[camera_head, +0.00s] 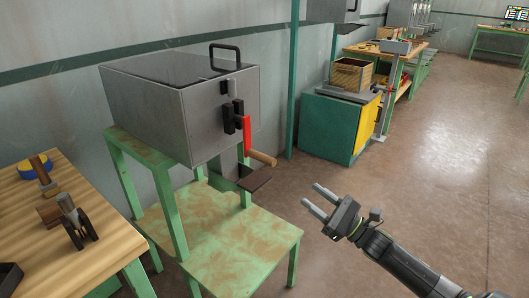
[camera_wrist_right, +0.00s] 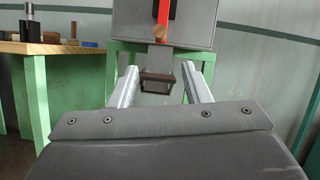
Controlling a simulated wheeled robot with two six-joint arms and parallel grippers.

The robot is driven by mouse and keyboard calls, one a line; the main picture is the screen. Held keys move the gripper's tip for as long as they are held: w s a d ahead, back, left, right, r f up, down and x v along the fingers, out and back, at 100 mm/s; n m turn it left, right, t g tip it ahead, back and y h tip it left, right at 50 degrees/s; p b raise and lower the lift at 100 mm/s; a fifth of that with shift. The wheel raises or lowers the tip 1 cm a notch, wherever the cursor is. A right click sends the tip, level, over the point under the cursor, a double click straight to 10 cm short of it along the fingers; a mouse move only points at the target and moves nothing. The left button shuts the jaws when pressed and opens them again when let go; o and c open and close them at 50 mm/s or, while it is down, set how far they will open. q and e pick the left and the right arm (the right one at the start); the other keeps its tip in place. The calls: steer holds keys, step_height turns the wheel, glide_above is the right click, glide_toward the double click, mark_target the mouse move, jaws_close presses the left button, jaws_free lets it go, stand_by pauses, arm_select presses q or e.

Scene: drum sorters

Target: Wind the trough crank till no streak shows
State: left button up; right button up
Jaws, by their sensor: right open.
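A grey metal box (camera_head: 170,108) with a black lid handle stands on a green frame. The crank on its front has a red arm (camera_head: 247,135) hanging down and a wooden grip (camera_head: 262,158) sticking out at its lower end. Below it is a grey chute with a dark lip (camera_head: 255,179). My right gripper (camera_head: 313,197) is open and empty, apart from the crank, lower and to its right. In the right wrist view the wooden grip (camera_wrist_right: 159,32) is above the space between the fingers. The box's inside is hidden; I see no clear streak. My left gripper is out of view.
A green stand shelf (camera_head: 225,240) with worn paint lies under the chute. A wooden bench (camera_head: 90,235) with small tools is at the left. A green and yellow cabinet (camera_head: 335,125) stands behind. The floor at the right is clear.

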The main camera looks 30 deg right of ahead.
glide_toward(265, 159)
steer(key=w, duration=0.3)
steer(key=p+x, duration=0.1)
steer(key=x, duration=0.5)
steer(key=shift+w+a+r, duration=0.1)
steer(key=shift+w+a, duration=0.1)
steer(key=shift+a, duration=0.05)
steer(key=shift+p+x, duration=0.35)
steer(key=shift+x, duration=0.45)
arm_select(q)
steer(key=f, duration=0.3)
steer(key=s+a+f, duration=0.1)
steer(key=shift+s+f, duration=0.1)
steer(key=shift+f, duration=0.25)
arm_select(e)
jaws_close()
